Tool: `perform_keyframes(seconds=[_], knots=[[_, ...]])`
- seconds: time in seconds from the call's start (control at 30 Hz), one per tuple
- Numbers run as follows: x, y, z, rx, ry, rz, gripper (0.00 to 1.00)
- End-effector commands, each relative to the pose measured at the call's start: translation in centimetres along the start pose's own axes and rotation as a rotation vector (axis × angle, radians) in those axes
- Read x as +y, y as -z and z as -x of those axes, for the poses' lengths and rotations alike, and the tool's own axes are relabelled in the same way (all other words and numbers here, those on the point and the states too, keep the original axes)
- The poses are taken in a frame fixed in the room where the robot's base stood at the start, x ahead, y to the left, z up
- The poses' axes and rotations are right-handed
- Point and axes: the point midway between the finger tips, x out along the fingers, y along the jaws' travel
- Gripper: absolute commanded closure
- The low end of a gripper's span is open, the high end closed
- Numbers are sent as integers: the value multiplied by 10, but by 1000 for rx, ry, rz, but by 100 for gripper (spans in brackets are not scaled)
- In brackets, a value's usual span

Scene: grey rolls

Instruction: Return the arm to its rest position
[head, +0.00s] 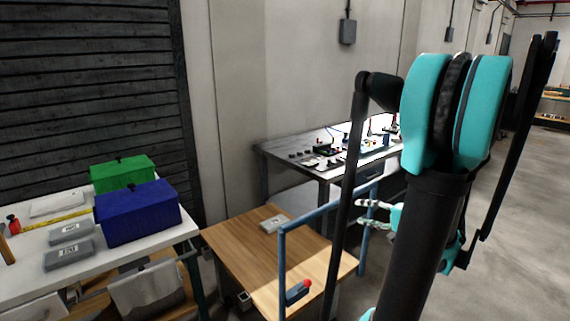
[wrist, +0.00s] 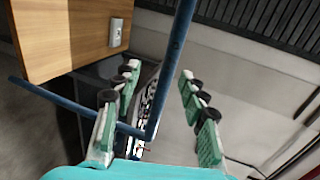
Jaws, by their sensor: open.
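My arm, black and teal, stands large on the right of the head view. A blue rail (wrist: 168,70) crosses the wrist view close by the fingers. I cannot tell whether it touches them.
The wooden table (head: 245,248) bears a small grey pack (head: 272,224). The blue rail (head: 283,262) has a red-button box (head: 298,291). A white table (head: 25,287) at left holds blue (head: 138,215) and green (head: 120,174) boxes. A cluttered workbench (head: 290,150) stands behind. Floor at right is clear.

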Motion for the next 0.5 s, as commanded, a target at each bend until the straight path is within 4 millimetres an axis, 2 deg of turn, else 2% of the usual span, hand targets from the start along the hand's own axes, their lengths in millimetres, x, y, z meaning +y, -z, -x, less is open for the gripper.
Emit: perform_keyframes(seconds=[0.1,0.23,0.37,0.5], knots=[[19,-41,-27,-68,-141,54,57],[49,-89,-45,-139,-331,154,57],[79,-130,-49,-201,-507,283,57],[109,-163,-41,-255,-679,457,57]])
